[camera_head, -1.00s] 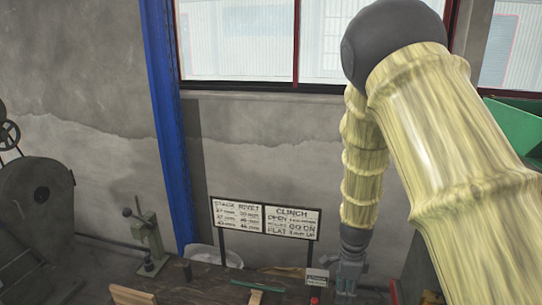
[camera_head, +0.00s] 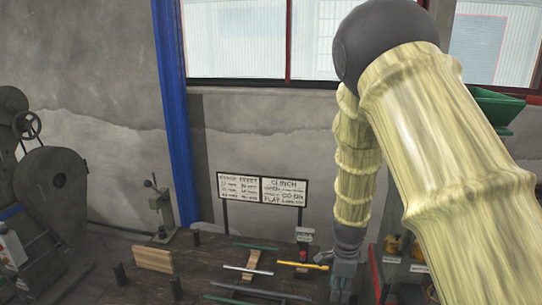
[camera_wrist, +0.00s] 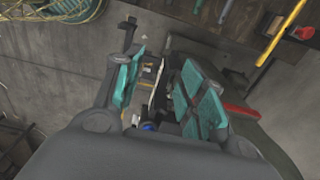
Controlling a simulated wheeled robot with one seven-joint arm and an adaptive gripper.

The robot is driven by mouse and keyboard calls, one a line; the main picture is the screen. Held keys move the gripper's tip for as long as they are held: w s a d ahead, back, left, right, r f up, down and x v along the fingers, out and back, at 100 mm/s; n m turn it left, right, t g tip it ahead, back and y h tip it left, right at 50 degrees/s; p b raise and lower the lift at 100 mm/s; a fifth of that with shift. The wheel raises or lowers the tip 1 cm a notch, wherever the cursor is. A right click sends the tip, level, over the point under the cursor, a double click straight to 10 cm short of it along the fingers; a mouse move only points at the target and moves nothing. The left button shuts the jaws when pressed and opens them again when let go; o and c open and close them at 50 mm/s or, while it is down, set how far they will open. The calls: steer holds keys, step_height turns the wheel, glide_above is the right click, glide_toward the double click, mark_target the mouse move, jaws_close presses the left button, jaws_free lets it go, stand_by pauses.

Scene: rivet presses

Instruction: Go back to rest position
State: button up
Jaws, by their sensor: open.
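My gripper (camera_head: 345,272) hangs at the lower end of my wood-patterned arm, over or beside the right end of the dark workbench (camera_head: 215,262). I cannot tell its exact height. In the wrist view, my gripper (camera_wrist: 158,88) has its two teal-padded fingers apart. No held object is clear between them; small parts show in the gap beyond, too small to name. My arm hides part of the right side of the head view.
The bench holds a wooden block (camera_head: 153,259), a white strip (camera_head: 247,269), a yellow bar (camera_head: 303,264) and dark posts. A two-panel sign (camera_head: 262,188) stands behind. A large machine (camera_head: 50,195) is at left, shelving (camera_head: 405,262) at right. Bare floor shows in the wrist view.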

steer(key=s+d+f+n+b, duration=0.25)
steer(key=s+f, duration=0.25)
steer(key=f, duration=0.4)
steer(key=s+d+f+n+h+b, duration=0.1)
steer(key=s+f+n+b, duration=0.25)
steer(key=s+f, duration=0.35)
steer(key=s+d+f+n+b, duration=0.1)
steer(key=s+f+n+b, duration=0.2)
steer(key=f, duration=0.7)
steer(key=s+a+f+n+b, duration=0.1)
steer(key=s+f+n+b, duration=0.2)
steer(key=s, duration=0.8)
steer(key=s+a+f+n+y+b, duration=0.1)
steer(key=s+f+n+b, duration=0.2)
steer(key=s+f+n, duration=0.4)
steer(key=s+f, duration=0.4)
steer(key=shift+s+f+n, duration=0.15)
steer(key=shift+f+n, duration=0.2)
steer(key=shift+n, duration=0.05)
